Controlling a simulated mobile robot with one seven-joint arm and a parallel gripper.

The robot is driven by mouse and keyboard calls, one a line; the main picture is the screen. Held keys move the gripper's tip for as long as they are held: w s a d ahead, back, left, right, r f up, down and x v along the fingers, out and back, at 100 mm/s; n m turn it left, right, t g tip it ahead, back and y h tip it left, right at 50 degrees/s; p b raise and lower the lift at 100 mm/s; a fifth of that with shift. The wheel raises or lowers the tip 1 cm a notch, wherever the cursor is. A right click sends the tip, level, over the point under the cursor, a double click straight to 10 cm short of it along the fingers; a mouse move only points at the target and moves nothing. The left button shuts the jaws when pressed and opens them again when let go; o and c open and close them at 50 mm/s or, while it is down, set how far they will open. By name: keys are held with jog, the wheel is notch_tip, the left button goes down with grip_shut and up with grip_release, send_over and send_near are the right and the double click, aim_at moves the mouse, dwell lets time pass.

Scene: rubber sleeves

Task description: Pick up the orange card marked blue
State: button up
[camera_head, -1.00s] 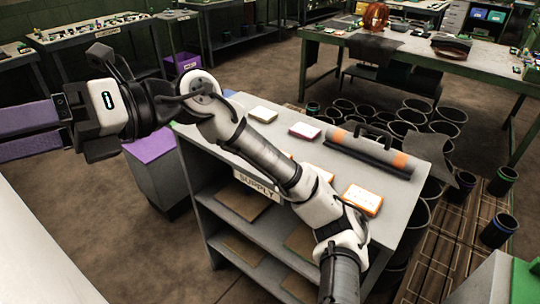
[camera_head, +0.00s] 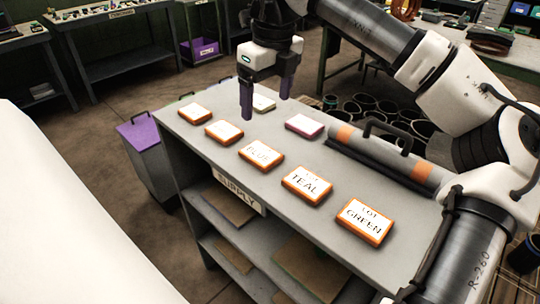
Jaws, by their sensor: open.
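The orange card marked blue (camera_head: 261,156) lies flat on the grey supply bench top, third in a row of orange-edged cards. Its lettering is faint but reads as blue. My gripper (camera_head: 267,103) hangs above the far part of the bench, beyond the blue card, with its two purple fingers pointing down. The fingers are apart with nothing between them that I can see held. A pale card (camera_head: 263,103) shows behind the fingers.
Orange cards marked teal (camera_head: 307,184) and green (camera_head: 364,221) lie nearer. Two more orange cards (camera_head: 224,132) (camera_head: 195,113) lie farther. A purple-edged card (camera_head: 304,125) lies behind the row. A grey cylinder (camera_head: 388,155) with orange bands and a handle lies to the right.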

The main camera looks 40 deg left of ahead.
send_over(261, 153)
jog(key=f, duration=0.4)
jog(key=d+f, duration=0.1)
jog(key=f, duration=0.2)
jog(key=shift+s+f+p, duration=0.1)
jog(key=shift+p, duration=0.3)
jog(key=shift+a+f+p, duration=0.25)
jog(key=shift+f+p, duration=0.15)
jog(key=shift+f, duration=1.1)
jog(key=shift+a+f+p, duration=0.2)
jog(key=shift+f+p, duration=0.2)
jog(key=shift+f, duration=1.05)
jog(key=c, duration=1.1)
